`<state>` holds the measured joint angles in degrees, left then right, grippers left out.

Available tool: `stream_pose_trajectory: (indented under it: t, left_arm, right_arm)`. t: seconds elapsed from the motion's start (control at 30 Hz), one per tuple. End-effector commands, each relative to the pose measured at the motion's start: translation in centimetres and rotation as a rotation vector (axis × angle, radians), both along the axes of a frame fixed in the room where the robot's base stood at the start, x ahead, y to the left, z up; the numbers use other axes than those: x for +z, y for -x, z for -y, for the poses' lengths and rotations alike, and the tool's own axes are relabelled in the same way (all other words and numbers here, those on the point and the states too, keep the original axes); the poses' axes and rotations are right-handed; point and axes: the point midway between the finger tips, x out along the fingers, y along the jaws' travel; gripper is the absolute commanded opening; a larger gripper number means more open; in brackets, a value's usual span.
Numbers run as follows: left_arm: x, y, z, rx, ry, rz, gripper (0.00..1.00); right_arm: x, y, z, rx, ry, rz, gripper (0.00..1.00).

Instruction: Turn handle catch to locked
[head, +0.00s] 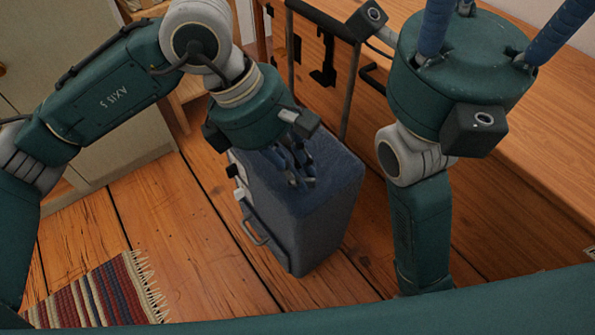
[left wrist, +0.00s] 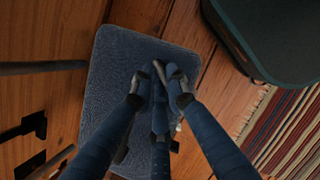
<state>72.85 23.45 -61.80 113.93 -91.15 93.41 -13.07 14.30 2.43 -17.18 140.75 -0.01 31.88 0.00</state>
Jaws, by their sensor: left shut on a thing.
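A blue suitcase (head: 322,200) stands upright on the wooden floor, and its top shows in the left wrist view (left wrist: 115,70). A tall dark pull handle (head: 345,105) rises behind it; one rod (left wrist: 45,67) shows in the left wrist view. My left gripper (head: 296,182) points down at the suitcase top, its fingers closed together near the top's edge (left wrist: 160,88). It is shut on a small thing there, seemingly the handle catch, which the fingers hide. My right gripper (head: 490,25) points up, away from the suitcase; its fingertips are cut off by the frame.
A wooden bench or table (head: 510,150) runs along the right. Dark hooks (head: 325,65) show behind the pull handle. A pale cabinet (head: 110,130) stands at the left. A striped fringed rug (head: 100,293) lies at lower left. Bare floor (head: 175,225) lies left of the suitcase.

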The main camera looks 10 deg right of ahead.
Motion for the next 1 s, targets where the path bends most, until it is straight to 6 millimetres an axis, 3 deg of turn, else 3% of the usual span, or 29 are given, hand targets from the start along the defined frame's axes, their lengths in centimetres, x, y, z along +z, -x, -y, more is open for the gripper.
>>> stream_pose_trajectory:
  t: [0.6,1.0]
  left_arm:
    - [0.12,-0.29,0.4,-0.565,-0.001,0.001,0.0]
    - [0.07,-0.32,0.52,-0.788,-0.001,0.003,0.0]
  right_arm:
    - [0.25,0.19,-0.02,0.001,0.0,0.008,0.43]
    - [-0.15,-0.21,0.04,0.001,-0.002,-0.011,0.43]
